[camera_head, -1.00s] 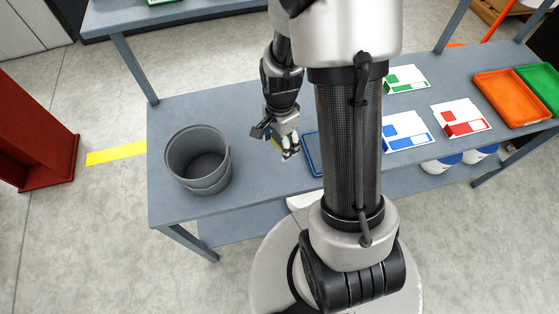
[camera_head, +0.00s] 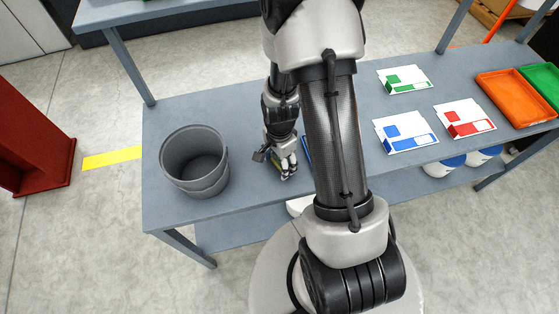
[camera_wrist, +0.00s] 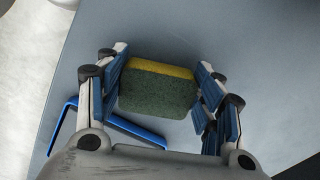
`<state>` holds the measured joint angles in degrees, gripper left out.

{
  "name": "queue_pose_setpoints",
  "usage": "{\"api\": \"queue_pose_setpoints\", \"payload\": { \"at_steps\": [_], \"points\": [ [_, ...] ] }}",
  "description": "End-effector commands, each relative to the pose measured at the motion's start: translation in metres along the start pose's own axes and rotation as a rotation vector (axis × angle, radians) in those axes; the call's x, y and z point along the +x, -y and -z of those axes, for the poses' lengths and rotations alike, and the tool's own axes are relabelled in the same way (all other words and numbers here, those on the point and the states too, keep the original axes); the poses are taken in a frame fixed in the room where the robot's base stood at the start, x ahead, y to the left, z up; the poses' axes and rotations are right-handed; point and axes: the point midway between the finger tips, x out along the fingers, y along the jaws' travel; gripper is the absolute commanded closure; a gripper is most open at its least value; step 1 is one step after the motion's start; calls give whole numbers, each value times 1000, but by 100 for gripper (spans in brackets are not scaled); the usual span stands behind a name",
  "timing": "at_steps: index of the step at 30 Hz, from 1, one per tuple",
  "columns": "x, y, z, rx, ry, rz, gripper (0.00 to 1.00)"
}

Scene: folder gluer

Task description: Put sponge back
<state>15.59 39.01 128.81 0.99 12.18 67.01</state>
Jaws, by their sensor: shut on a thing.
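The sponge (camera_wrist: 157,90), yellow with a green scouring side, sits between my gripper's fingers in the wrist view. My gripper (camera_wrist: 158,84) is shut on it, with the blue finger pads at its two ends. In the head view my gripper (camera_head: 283,170) is low over the grey table, right of the grey bucket; only a sliver of the sponge (camera_head: 275,163) shows there. I cannot tell whether the sponge touches the table. A blue-rimmed tray (camera_head: 306,150) lies close to the right of my gripper, mostly hidden by my arm; its blue rim (camera_wrist: 120,124) also shows in the wrist view.
The grey bucket (camera_head: 194,162) stands on the table's left part. Cards with green (camera_head: 403,80), blue (camera_head: 405,132) and red (camera_head: 464,120) marks lie to the right. Orange (camera_head: 515,97) and green (camera_head: 545,80) trays are at the far right. Table (camera_head: 230,115) behind the bucket is clear.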

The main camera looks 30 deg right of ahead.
Motion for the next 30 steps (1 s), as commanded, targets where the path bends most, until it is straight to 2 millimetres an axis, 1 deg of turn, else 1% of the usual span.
{"api": "queue_pose_setpoints", "payload": {
  "at_steps": [4, 5, 13, 22, 25, 28, 30],
  "points": [
    [5, 0, 0, 0, 0, -1, 65],
    [4, 0, 0, 0, 0, -1, 37],
    [3, 0, 0, 0, 0, -1, 19],
    [3, 0, 0, 0, 0, -1, 19],
    [0, 0, 0, 0, 0, 0, 19],
    [-13, 1, 0, 0, -1, 2, 19],
    [-26, 1, 0, 0, -1, 3, 19]
  ]
}}
